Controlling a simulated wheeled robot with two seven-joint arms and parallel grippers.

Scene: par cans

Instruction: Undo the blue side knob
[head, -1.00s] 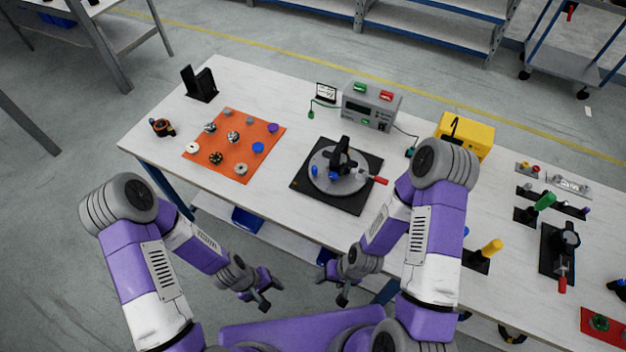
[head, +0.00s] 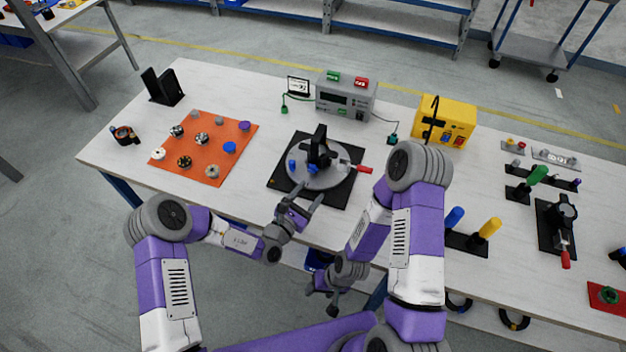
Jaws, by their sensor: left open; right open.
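A black par-can fixture (head: 319,148) stands on a round grey plate (head: 330,181) over a black square mat (head: 276,184) on the table. A small blue knob (head: 292,166) shows at the left of the fixture, low near the plate. A red-tipped handle (head: 362,169) sticks out at the right. My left gripper (head: 303,196) is open and empty, just in front of the plate and below the blue knob in the picture, apart from it. My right gripper (head: 322,298) is open and empty, low in front of the table edge.
An orange mat (head: 211,168) with several knobs, one of them blue (head: 230,147), lies to the left. A grey meter box (head: 346,97) and a yellow case (head: 443,122) stand behind. Handled tools (head: 489,228) and other fixtures fill the right side.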

